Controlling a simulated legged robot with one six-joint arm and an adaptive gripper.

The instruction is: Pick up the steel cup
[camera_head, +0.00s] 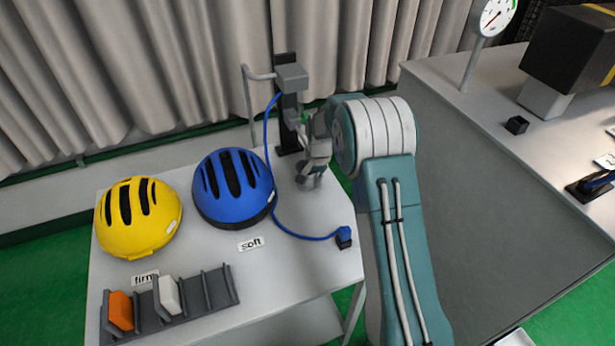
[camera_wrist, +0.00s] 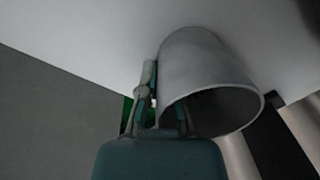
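The steel cup (camera_wrist: 200,72) is a dull grey cylinder in the wrist view, with its open, dark end facing the lower right of the picture. My gripper (camera_wrist: 158,98) is at the cup's left side. One finger lies along the outside of the wall, touching or very near it. The other finger reaches the rim at the opening, and its tip is hidden. I cannot tell whether the fingers press on the wall. In the head view my gripper (camera_head: 311,172) is low over the right part of the white table (camera_head: 275,275); I cannot make out the cup there.
A black post with a grey head (camera_head: 292,78) stands close behind my gripper. A blue helmet (camera_head: 233,185), a yellow helmet (camera_head: 138,222) and a blue cable (camera_head: 303,237) lie nearby. A grey rack (camera_head: 197,308) is at front left. A grey counter (camera_head: 455,150) stands right.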

